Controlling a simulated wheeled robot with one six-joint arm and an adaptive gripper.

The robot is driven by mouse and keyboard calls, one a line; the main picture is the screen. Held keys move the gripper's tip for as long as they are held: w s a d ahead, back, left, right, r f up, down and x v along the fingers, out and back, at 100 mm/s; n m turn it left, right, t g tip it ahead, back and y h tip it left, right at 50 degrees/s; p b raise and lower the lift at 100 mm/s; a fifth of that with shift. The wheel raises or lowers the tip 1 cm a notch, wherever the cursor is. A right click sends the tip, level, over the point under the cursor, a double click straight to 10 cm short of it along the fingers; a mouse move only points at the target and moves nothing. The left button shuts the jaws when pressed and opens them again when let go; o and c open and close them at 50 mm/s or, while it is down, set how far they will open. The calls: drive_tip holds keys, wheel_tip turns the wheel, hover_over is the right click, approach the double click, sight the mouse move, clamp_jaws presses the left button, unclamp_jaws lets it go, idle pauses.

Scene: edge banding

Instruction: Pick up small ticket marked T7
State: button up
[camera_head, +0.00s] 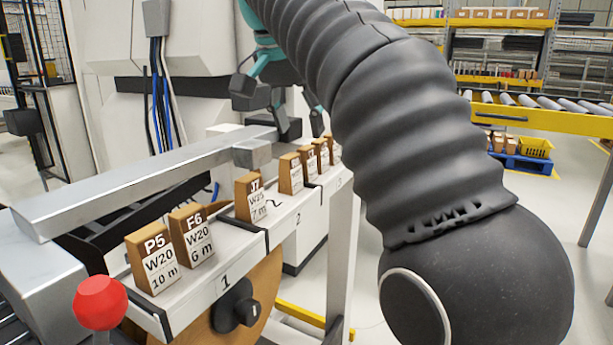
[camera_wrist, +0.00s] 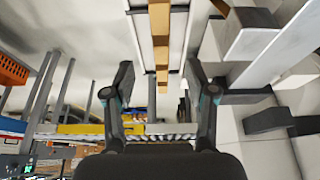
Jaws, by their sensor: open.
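Brown-topped tickets with white faces stand in a row on a white ledge (camera_head: 222,283). The third from the front, a small ticket (camera_head: 251,199), has a mark that looks like J7 or T7; I cannot tell which. Others farther back are too small or angled to read. My gripper (camera_head: 270,108) is partly hidden beyond the metal beam, above the far part of the row. In the wrist view my gripper (camera_wrist: 158,75) is open and empty. Brown ticket tops (camera_wrist: 159,20) line up between and beyond its fingers, along the white ledge.
Ticket P5 (camera_head: 152,260) and ticket F6 (camera_head: 192,236) stand nearest on section 1. A grey metal beam (camera_head: 150,182) runs beside the row at the left. A red knob (camera_head: 101,302) is at the front. Shelving and a roller conveyor (camera_head: 545,103) are at the back right.

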sight(304, 148)
drive_tip(key=shift+b+x, duration=1.4)
drive_tip(key=shift+x, duration=2.3)
drive_tip(key=shift+a, duration=0.1)
drive_tip(key=c, duration=1)
